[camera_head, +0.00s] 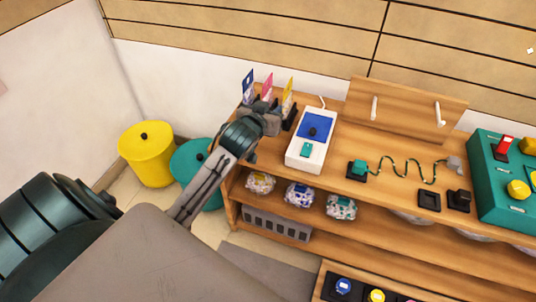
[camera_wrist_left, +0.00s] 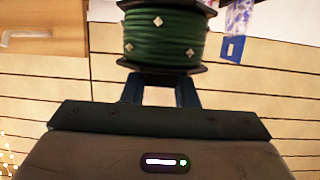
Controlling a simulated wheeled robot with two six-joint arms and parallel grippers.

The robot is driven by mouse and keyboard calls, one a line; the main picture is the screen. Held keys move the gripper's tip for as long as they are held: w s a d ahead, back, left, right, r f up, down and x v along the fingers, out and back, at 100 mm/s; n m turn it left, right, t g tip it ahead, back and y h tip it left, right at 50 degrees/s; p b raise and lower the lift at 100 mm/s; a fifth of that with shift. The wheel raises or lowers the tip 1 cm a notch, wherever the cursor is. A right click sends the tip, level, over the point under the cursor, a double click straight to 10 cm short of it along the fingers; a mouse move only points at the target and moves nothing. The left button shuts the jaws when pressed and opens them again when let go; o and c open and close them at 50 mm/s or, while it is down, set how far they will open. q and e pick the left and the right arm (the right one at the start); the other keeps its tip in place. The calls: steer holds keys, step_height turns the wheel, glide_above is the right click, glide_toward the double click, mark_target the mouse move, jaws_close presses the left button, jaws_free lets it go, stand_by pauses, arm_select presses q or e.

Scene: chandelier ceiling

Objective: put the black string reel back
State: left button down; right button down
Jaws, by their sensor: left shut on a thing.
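A string reel (camera_wrist_left: 163,35) with dark flanges and dark green string with pale studs fills the top middle of the left wrist view. My left gripper (camera_wrist_left: 158,88) is shut on this reel. In the head view, my left gripper (camera_head: 266,112) is over the left end of the wooden bench, and the reel is hidden or too dark to tell apart from the gripper. A tilted wooden board (camera_head: 405,108) with two pale pegs stands at the back of the bench. My right gripper is not in view.
Blue, pink and yellow cards (camera_head: 267,86) stand close behind the gripper. A white device (camera_head: 311,140) with a blue screen sits just right. A green box (camera_head: 505,185) is far right; yellow (camera_head: 146,160) and teal (camera_head: 190,163) bins stand left.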

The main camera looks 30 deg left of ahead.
arm_select(q)
steer(key=shift+w+a+f, duration=0.2)
steer(key=shift+a+f, duration=0.2)
steer(key=shift+f, duration=0.05)
step_height(320, 180, down, 4)
steer(key=shift+f+b, duration=0.2)
steer(key=shift+b, duration=0.4)
steer(key=shift+f+b, duration=0.4)
steer(key=shift+f, duration=1.8)
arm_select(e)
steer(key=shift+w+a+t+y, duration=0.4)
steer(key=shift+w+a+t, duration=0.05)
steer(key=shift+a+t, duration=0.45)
arm_select(q)
steer(key=shift+f, duration=0.1)
steer(key=c, duration=1.1)
jaws_free()
steer(key=shift+c, duration=0.2)
